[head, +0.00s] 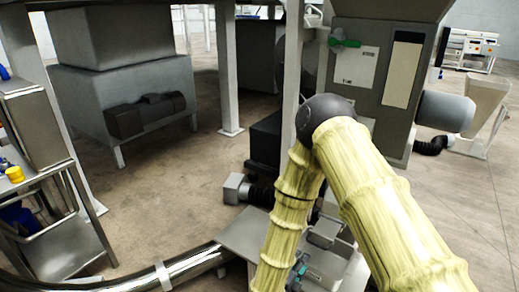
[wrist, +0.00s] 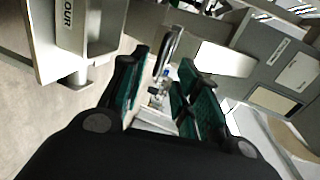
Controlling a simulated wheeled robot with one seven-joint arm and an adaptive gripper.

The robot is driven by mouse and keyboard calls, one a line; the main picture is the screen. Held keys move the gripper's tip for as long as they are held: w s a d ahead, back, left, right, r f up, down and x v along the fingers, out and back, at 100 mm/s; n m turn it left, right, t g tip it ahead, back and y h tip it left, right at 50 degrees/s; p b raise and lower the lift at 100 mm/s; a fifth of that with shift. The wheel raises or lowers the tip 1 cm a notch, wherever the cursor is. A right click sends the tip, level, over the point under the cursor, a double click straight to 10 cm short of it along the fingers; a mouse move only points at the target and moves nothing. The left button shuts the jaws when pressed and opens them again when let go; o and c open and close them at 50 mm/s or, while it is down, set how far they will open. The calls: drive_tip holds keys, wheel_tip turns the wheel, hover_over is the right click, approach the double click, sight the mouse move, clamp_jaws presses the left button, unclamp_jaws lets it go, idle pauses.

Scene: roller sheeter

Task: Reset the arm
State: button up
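My gripper (wrist: 163,62) shows in the wrist view with its two teal-padded fingers apart. Nothing is held between them; a wide gap shows through to the machinery behind. In the head view my arm, in a pale yellow cover, rises from the lower right to a dark elbow and bends back down. A small teal part of my gripper (head: 297,274) shows at the bottom edge, mostly hidden by the forearm.
A grey machine cabinet (head: 372,75) with a green handle (head: 345,43) stands behind my elbow. A steel cart (head: 50,215) stands at the left, and a curved metal pipe (head: 190,265) crosses the lower left. Open floor (head: 165,195) lies between them.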

drive_tip(key=s+d+f+n+g+y+p, duration=0.25)
drive_tip(key=s+f+n+g+y, duration=0.35)
drive_tip(key=s+f+n, duration=0.85)
drive_tip(key=s+d+n+g+y, duration=0.1)
drive_tip(key=s+d+n+g, duration=0.1)
drive_tip(key=s+n, duration=0.3)
drive_tip(key=s+d+f+n+g+y, duration=0.1)
drive_tip(key=s+n+g, duration=0.3)
drive_tip(key=s, duration=0.9)
drive_tip(key=shift+s+d+n+y+p, duration=0.15)
drive_tip(key=shift+d+n+y+p, duration=0.2)
drive_tip(key=shift+n+y, duration=0.45)
